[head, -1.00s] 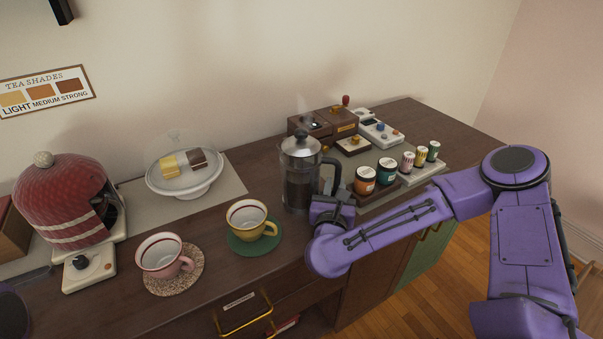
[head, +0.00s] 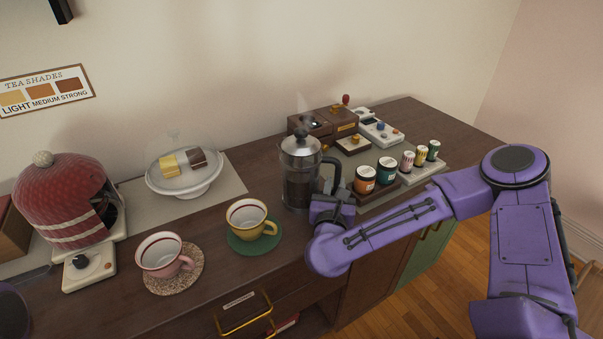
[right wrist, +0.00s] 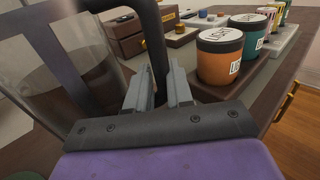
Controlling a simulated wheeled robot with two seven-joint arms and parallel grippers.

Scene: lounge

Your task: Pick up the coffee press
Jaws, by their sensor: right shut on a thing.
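The coffee press (head: 298,172) stands upright on the dark wooden counter in the head view, with a glass body, dark liquid inside and a metal lid. Its black handle is on the right side. My right gripper (head: 328,197) is at the handle. In the right wrist view its two grey fingers (right wrist: 160,88) are closed on the black handle (right wrist: 152,45), with the glass body (right wrist: 62,75) close on the left. I cannot tell any gap between the press and the counter. My left gripper is not in view.
Several small jars, one of them orange (head: 365,180), stand just right of the press. A yellow cup (head: 245,218) on a green saucer and a pink cup (head: 160,255) are to its left. Wooden boxes (head: 325,125) stand behind. A cake stand (head: 185,180) is at the back left.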

